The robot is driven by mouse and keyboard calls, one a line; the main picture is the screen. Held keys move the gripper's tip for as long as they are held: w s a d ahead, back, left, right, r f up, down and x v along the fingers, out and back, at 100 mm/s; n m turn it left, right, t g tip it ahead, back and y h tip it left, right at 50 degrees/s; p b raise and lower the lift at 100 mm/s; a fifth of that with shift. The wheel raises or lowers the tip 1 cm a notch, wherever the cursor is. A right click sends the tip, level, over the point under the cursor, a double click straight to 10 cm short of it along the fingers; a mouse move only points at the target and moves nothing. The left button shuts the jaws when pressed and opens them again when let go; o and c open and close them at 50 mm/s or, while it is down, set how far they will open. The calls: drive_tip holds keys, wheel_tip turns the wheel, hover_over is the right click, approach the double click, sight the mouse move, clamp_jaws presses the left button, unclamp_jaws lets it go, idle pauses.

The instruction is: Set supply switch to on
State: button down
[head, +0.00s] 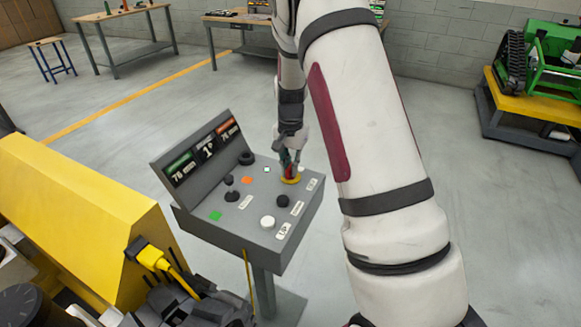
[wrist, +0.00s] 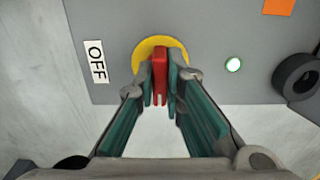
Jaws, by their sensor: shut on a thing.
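The supply switch shows as a red handle (wrist: 159,68) on a yellow round base (wrist: 147,47) in the wrist view. My gripper (wrist: 162,84) has its green-lined fingers closed on the red handle, one on each side. A white OFF label (wrist: 97,62) is on the panel left of the switch. In the head view my gripper (head: 290,163) points down at the yellow base (head: 291,181) near the right edge of the grey control panel (head: 240,218). The fingers hide part of the handle, and an ON label is not legible.
A small lit lamp (wrist: 233,65) and a black ring-shaped knob (wrist: 297,76) sit right of the switch. Several other knobs, including a white one (head: 267,222), are on the panel. A yellow machine (head: 85,220) stands left. A green tracked carrier (head: 552,55) stands far right.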

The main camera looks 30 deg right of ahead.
sight(290, 165)
drive_tip(key=c, duration=1.7)
unclamp_jaws()
wheel_tip(290, 165, up, 12)
drive_tip(key=shift+r, duration=0.1)
drive_tip(key=s+a+r+n+t, duration=0.2)
drive_tip(key=s+a+r+n, duration=0.3)
drive_tip(key=s+a+r, duration=0.6)
drive_tip(key=s+a+n+t, duration=0.1)
drive_tip(key=s+n, duration=0.1)
drive_tip(key=s, duration=0.4)
drive_tip(key=s+a+r+n+t, duration=0.1)
drive_tip(key=s+n, duration=0.1)
drive_tip(key=s, duration=0.4)
drive_tip(key=s+a+n, duration=0.2)
drive_tip(key=s, duration=0.5)
drive_tip(key=shift+r+t, duration=0.2)
drive_tip(key=shift+t, duration=0.2)
